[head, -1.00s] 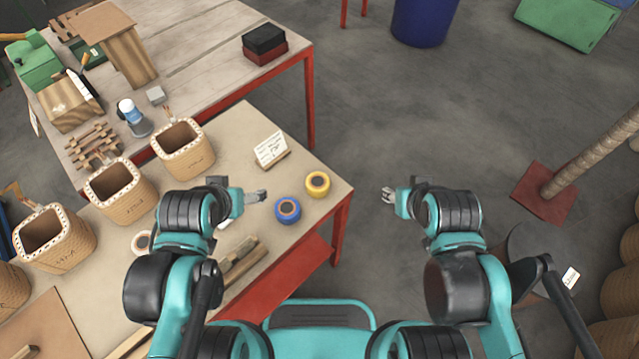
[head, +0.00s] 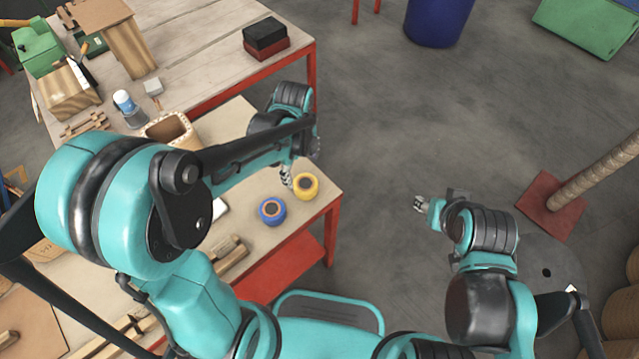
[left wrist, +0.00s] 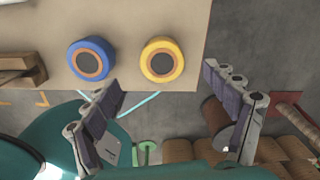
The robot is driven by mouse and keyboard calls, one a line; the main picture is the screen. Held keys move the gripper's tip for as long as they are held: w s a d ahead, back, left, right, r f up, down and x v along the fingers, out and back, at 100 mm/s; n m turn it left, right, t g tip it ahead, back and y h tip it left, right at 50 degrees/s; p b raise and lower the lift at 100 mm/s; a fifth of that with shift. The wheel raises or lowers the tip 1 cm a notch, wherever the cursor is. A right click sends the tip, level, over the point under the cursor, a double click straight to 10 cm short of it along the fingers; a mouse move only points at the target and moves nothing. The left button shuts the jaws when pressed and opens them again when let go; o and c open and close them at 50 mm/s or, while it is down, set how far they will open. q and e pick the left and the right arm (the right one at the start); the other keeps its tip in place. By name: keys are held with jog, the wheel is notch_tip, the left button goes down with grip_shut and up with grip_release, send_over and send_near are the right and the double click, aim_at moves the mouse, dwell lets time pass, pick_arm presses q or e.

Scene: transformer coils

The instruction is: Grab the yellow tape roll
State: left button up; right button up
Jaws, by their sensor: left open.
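The yellow tape roll (head: 306,186) lies flat near the right edge of the tan worktable, just right of and beyond the blue tape roll (head: 271,210). My left gripper (head: 287,178) hangs over the table just left of the yellow roll, pointing down. In the left wrist view the yellow roll (left wrist: 162,60) shows ahead of the open, empty fingers (left wrist: 172,108), slightly left of their middle, with the blue roll (left wrist: 91,58) to its left. My right gripper (head: 421,204) is away from the table over the floor; its fingers are too small to read.
The tan table's bare top (head: 232,120) ends close to the yellow roll on the right. A coil box (head: 168,131) stands at the left, partly hidden by my left arm. Wooden pieces (head: 232,258) lie near the front edge.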

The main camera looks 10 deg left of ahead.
aim_at(305, 183)
pick_arm(q)
jog(key=shift+w+d+f+m, duration=0.2)
jog(key=shift+f+m, duration=0.2)
jog(key=shift+f, duration=0.4)
notch_tip(305, 183, down, 7)
jog(key=b, duration=0.4)
jog(key=shift+s, duration=0.1)
jog(key=shift+r, duration=0.1)
jog(key=shift+c, duration=1.3)
jog(key=c, duration=1.1)
